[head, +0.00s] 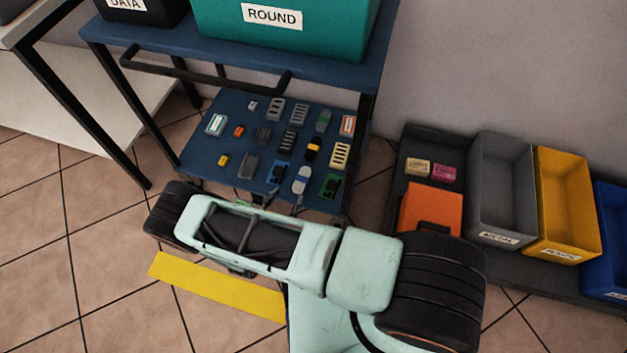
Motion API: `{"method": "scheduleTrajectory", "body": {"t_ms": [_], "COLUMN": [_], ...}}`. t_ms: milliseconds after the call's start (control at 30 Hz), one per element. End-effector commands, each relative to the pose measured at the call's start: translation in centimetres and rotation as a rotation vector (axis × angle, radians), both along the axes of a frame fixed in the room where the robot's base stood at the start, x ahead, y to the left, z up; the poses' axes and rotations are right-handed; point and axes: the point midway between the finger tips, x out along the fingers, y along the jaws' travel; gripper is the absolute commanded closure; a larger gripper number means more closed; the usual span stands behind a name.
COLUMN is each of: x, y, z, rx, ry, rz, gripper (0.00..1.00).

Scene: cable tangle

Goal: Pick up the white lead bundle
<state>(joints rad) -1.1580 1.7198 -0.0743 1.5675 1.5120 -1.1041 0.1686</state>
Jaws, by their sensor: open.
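A white oval item with a blue band (302,180) lies near the front edge of the cart's lower shelf (226,150). It may be the white lead bundle, but it is too small to tell for sure. My arm crosses in front of the shelf's front edge. Two slim dark tips, which look like my gripper (284,200), show just above my arm, close in front of the white item. They stand apart with nothing seen between them. The rest of my gripper is hidden behind my arm.
Several small items crowd the lower shelf, including a blue one (278,172) and a green one (330,186) beside the white item. A teal ROUND bin (330,30) stands on the upper shelf. Grey (501,190), yellow (568,200) and blue bins stand at the right.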

Motion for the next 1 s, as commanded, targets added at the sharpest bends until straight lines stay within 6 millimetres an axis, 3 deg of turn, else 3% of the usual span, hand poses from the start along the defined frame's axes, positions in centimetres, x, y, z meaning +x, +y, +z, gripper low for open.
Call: {"method": "scheduleTrajectory", "body": {"t_ms": [800, 1000], "x": [8.1, 8.7], "y": [-4.3, -4.5], "z": [-4.7, -4.8], "rx": [-0.007, -0.007], "ry": [-0.001, -0.001], "rz": [-0.001, 0.000], "gripper": [0.51, 0.51]}}
